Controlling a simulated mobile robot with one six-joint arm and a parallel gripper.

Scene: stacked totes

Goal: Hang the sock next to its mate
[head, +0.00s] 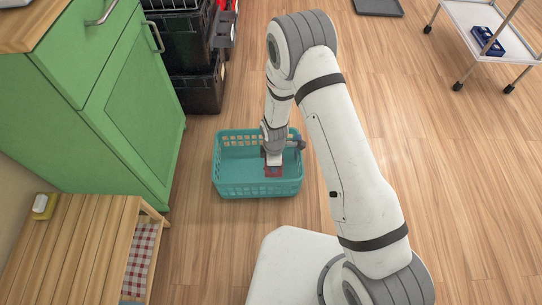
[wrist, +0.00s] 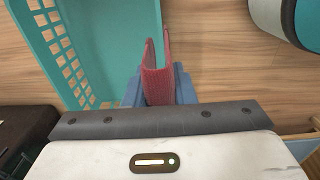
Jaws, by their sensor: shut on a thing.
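A red sock (head: 274,171) is pinched in my gripper (head: 273,162), inside the outline of a teal laundry basket (head: 258,189) on the floor in the head view. In the wrist view the red sock (wrist: 154,72) stands folded up between the blue fingers of my gripper (wrist: 157,88), which are shut on it. The basket's lattice wall (wrist: 48,42) and floor are on the left there. The sock's height above the basket floor is hard to tell. I see no matching sock and no hanging place in either view.
A green cabinet (head: 105,95) stands to the left of the basket, with a slatted wooden bench (head: 62,240) in front. Dark stacked totes (head: 197,90) are behind the basket. A white cart (head: 500,22) is at far right.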

